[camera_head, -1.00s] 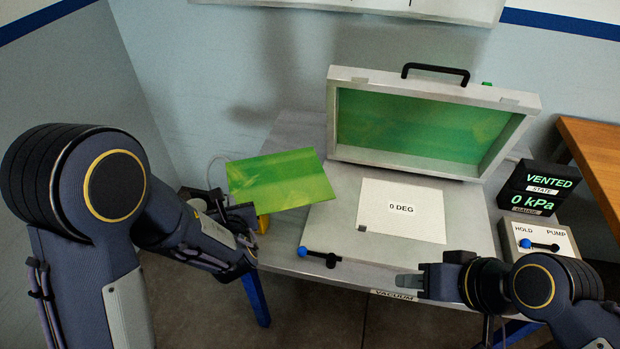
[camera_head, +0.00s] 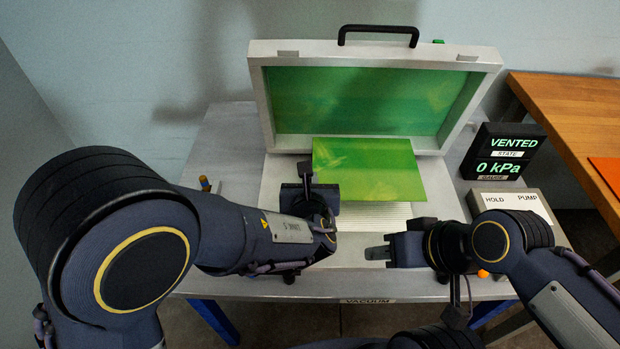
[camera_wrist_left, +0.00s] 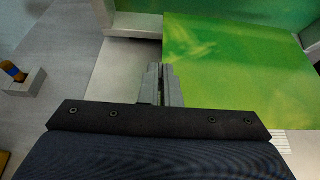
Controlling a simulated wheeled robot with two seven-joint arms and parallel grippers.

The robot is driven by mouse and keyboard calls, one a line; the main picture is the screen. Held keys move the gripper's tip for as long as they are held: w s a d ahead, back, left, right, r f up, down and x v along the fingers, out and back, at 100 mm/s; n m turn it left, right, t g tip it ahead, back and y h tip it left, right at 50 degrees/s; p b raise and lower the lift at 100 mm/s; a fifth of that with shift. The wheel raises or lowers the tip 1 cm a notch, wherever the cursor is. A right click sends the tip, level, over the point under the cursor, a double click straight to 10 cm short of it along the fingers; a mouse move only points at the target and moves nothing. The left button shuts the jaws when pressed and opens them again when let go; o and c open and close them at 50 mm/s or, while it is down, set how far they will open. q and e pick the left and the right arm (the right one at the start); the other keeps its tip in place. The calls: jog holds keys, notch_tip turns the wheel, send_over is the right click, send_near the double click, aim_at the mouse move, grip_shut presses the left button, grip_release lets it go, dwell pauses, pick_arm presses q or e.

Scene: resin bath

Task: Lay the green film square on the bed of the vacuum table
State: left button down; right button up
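The green film square (camera_head: 372,170) is over the rear part of the vacuum table's bed (camera_head: 375,215), in front of the raised lid. My left gripper (camera_head: 306,178) is at its left edge. In the left wrist view the fingers (camera_wrist_left: 161,82) are close together, shut on the left edge of the film (camera_wrist_left: 225,75). I cannot tell whether the film touches the bed. A ribbed pale strip of bed shows in front of it. My right gripper (camera_head: 380,252) is near the table's front, apart from the film; its finger gap cannot be made out.
The framed lid (camera_head: 270,118) with a green window and black handle stands open behind the bed. The display (camera_head: 507,150) reads VENTED and 0 kPa. A HOLD/PUMP box (camera_head: 512,205) is at right. A wooden table (camera_head: 575,110) stands farther right.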

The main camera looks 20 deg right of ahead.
jog(key=shift+f, duration=0.1)
